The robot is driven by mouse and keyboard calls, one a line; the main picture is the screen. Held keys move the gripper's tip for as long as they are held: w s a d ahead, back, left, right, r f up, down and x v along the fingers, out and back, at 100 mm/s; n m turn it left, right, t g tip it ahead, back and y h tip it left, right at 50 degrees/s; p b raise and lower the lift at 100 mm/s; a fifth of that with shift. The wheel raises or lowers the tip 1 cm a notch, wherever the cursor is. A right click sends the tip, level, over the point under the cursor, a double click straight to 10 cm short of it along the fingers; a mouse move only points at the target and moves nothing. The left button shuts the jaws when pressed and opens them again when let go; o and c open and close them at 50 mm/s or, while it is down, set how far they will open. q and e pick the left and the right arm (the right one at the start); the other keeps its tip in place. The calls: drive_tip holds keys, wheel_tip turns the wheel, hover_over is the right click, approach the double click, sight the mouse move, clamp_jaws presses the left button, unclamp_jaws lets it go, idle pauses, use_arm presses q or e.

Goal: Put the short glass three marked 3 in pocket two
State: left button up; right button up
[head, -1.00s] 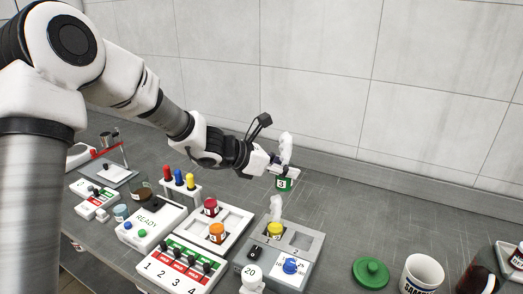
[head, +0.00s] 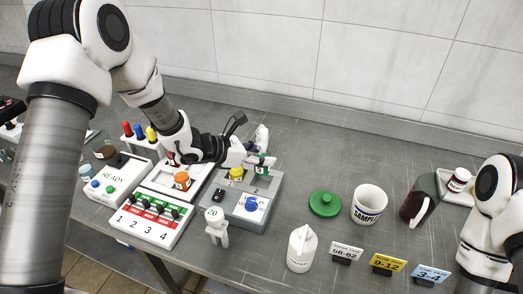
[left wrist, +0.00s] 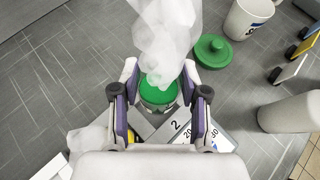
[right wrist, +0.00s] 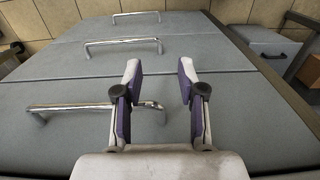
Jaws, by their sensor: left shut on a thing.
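The short green glass (head: 260,168) is gripped by my left gripper (head: 253,158) over the far right part of the grey mixer block. Its green top (left wrist: 158,92) shows between the two fingers in the left wrist view, partly behind white vapour. Pocket two (head: 268,182), by the numeral 2, lies just below the glass; I cannot tell whether the glass touches it. A yellow-topped glass (head: 237,174) sits in the pocket beside it. My right gripper (right wrist: 160,80) is open and empty, facing grey drawer fronts.
A white tray (head: 160,181) with an orange-topped glass (head: 182,181) stands left of the block. A switch panel (head: 150,218) lies in front. A green lid (head: 325,204) and a white mug (head: 369,203) stand to the right. White vapour rises near the glass.

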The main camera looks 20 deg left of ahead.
sight(255, 170)
use_arm(q)
drive_tip(key=shift+f+b, duration=0.35)
drive_tip(key=shift+f, duration=0.75)
drive_tip(key=shift+f+b, duration=2.05)
drive_tip(key=shift+b, duration=0.3)
drive_tip(key=o, duration=1.8)
drive_tip(key=shift+r, duration=0.1)
drive_tip(key=shift+r+p, duration=1.3)
drive_tip(key=shift+r, duration=1.65)
